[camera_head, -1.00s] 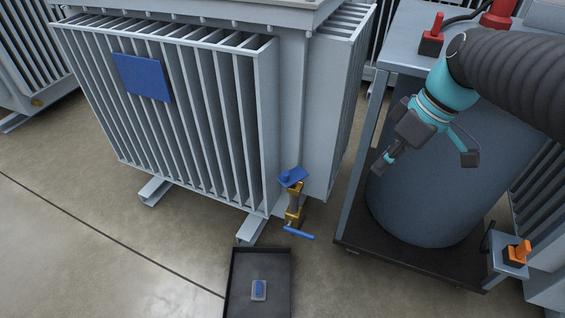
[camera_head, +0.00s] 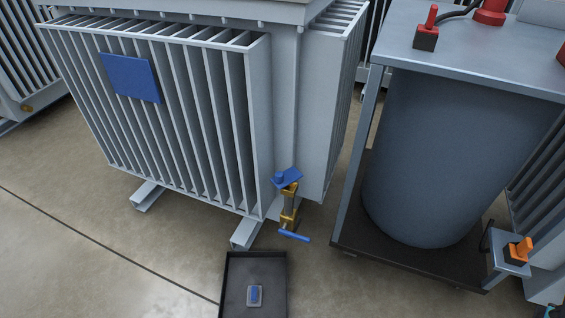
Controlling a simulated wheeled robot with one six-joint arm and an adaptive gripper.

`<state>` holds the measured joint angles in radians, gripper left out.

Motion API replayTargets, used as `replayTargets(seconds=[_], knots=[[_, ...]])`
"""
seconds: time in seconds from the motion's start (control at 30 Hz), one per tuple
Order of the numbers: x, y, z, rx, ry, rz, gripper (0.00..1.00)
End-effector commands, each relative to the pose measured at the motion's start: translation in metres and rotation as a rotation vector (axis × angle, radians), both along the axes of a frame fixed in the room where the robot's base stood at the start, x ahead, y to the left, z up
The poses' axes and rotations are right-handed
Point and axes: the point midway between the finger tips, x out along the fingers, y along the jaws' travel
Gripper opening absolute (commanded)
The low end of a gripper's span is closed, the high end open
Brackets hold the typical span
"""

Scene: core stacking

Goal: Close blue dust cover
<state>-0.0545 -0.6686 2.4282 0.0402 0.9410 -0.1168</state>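A brass valve (camera_head: 289,208) stands out low at the near right corner of the grey transformer. A blue plate-like piece with a small knob (camera_head: 287,178) sits at its top and looks like the dust cover; I cannot tell how far open it is. A blue lever handle (camera_head: 294,235) sticks out at the valve's lower end. My gripper is out of view; only a teal sliver of my arm shows at the bottom right corner.
A dark tray (camera_head: 235,275) on the floor holds a small grey and blue item (camera_head: 255,295). A grey cylindrical tank (camera_head: 430,160) in a frame stands right of the valve, with an orange switch (camera_head: 518,250) beside it. Floor left of the tray is clear.

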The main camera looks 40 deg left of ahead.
Motion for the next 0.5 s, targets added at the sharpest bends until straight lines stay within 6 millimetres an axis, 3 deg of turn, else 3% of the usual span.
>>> replayTargets(seconds=[0.3, 0.5], knots=[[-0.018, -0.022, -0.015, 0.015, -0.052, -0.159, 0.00], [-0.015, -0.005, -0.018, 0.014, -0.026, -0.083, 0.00]])
